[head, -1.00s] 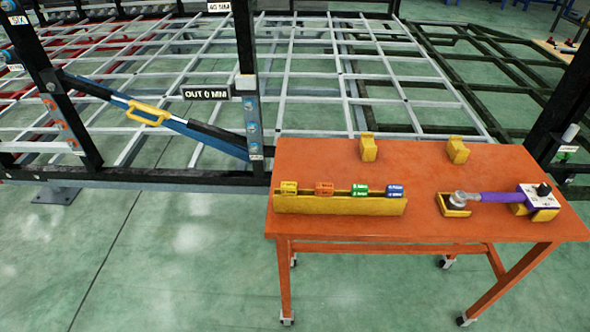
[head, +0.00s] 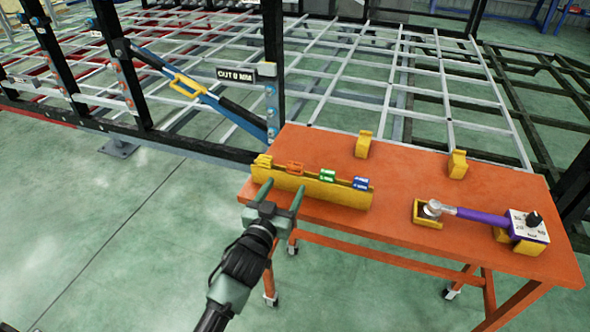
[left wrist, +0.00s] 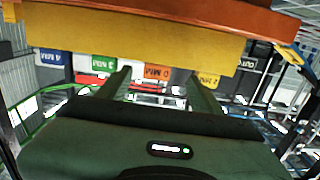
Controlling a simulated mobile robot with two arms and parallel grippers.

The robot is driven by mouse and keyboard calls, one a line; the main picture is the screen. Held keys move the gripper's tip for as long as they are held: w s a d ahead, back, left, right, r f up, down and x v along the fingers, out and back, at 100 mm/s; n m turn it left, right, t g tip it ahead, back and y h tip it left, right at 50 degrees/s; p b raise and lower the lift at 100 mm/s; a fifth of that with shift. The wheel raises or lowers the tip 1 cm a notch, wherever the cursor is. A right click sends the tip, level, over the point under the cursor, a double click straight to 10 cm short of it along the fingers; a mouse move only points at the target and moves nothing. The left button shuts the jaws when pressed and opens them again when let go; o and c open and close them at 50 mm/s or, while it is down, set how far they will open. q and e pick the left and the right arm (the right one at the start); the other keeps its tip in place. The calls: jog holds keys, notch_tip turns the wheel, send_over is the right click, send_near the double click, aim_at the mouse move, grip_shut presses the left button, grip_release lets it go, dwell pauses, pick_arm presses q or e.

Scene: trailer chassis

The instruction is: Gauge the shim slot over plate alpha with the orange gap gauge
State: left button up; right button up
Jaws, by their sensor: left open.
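The orange gap gauge (head: 295,168) stands in the yellow holder (head: 310,186) on the orange table, between a yellow and a green gauge. My left gripper (head: 284,186) is open and empty in front of the holder, its two fingers pointing at the holder's left part. In the left wrist view the orange gauge (left wrist: 158,73) shows between the open fingers, past the yellow holder (left wrist: 140,37). The gripper looks apart from the gauge. I cannot make out which slot belongs to plate alpha. My right gripper is not in view.
A yellow gauge (head: 264,161), green gauge (head: 327,176) and blue gauge (head: 361,184) share the holder. A purple-handled tool (head: 484,216) lies at the table's right. Two yellow blocks stand at the back. A black frame post with a sign (head: 248,73) rises behind the table.

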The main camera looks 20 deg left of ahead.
aim_at(294, 170)
pick_arm(q)
jog(key=w+b, duration=0.1)
jog(key=w, duration=0.1)
jog(key=w+b, duration=0.1)
jog(key=w, duration=0.2)
jog(key=w+r+b, duration=0.1)
jog(key=w, duration=0.1)
jog(key=shift+w+d, duration=0.15)
jog(key=shift+d, duration=0.1)
jog(key=shift+w, duration=0.55)
jog(key=shift+r, duration=0.1)
jog(key=shift+s, duration=0.1)
jog(key=c, duration=1.4)
